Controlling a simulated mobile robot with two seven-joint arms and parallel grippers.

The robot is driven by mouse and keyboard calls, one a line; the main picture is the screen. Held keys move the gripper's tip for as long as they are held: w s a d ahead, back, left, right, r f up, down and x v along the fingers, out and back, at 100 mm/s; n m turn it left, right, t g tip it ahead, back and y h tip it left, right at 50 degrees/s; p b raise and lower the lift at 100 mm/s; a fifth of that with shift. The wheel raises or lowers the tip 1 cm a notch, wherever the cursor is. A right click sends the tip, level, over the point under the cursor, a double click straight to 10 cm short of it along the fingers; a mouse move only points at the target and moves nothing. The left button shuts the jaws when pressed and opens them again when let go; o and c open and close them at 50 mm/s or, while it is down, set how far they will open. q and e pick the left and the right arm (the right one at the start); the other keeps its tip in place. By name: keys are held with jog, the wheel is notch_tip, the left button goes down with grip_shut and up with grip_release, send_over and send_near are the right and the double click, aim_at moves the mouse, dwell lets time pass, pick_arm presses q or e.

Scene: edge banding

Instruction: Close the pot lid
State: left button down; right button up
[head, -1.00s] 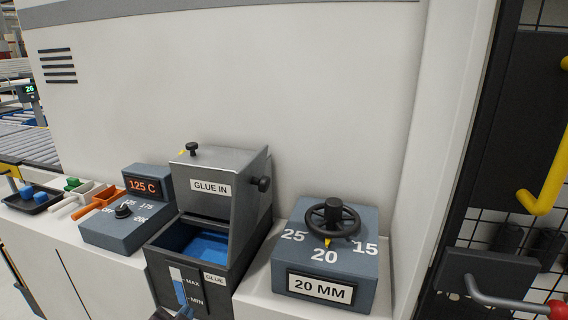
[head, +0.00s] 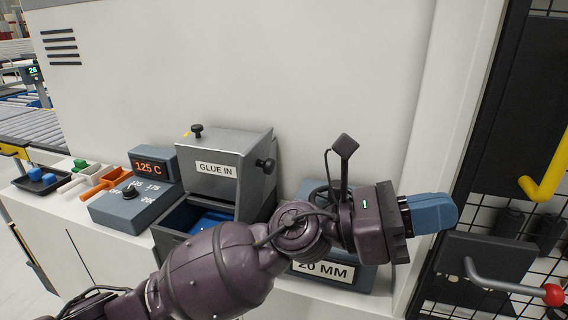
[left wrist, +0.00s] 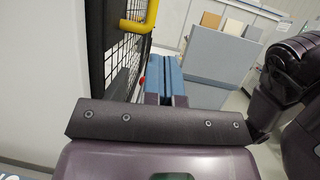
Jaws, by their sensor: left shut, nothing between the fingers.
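The glue pot (head: 166,243) is a dark grey box on the white ledge in the head view. Its lid (head: 222,165), labelled GLUE IN, stands raised and tilted back, with a black knob on top and one at its right side. Blue glue shows in the open pot, partly hidden by my left arm. My left gripper (head: 455,212) has blue fingers that are shut with nothing between them. It points right, well to the right of the pot. The fingers also show in the left wrist view (left wrist: 170,78). My right gripper is not in the head view.
The temperature box (head: 133,205) reading 125 C stands left of the pot. The 20 MM handwheel box (head: 372,274) is mostly behind my left arm. A red-knobbed lever (head: 510,286) and a yellow handle (head: 548,170) are at the right. Small trays (head: 40,185) lie far left.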

pick_arm(q)
jog(key=s+d+f+m+g+y, duration=0.3)
jog(key=f+m+y, duration=0.2)
jog(key=m+y, duration=0.35)
jog(key=w+a+f+m+t+y, duration=0.2)
jog(key=w+f+m+t+y, duration=0.25)
jog(key=m+y, duration=0.2)
jog(key=w+a+r+m+t+y, duration=0.1)
jog(key=w+a+r+t+y, duration=0.45)
jog(key=w, duration=0.25)
jog(key=w+a+r+m+t+y, duration=0.2)
jog(key=w+a+r+t+y, duration=0.25)
jog(key=w+y, duration=0.2)
jog(key=w+a+f+p, duration=0.2)
jog(key=w+a+f, duration=0.4)
jog(key=a, duration=0.2)
jog(key=shift+w+a+f+g+h, duration=0.15)
jog(key=shift+w+f+g+h, duration=0.15)
jog(key=shift+w+g, duration=0.15)
jog(key=shift+a+r, duration=0.15)
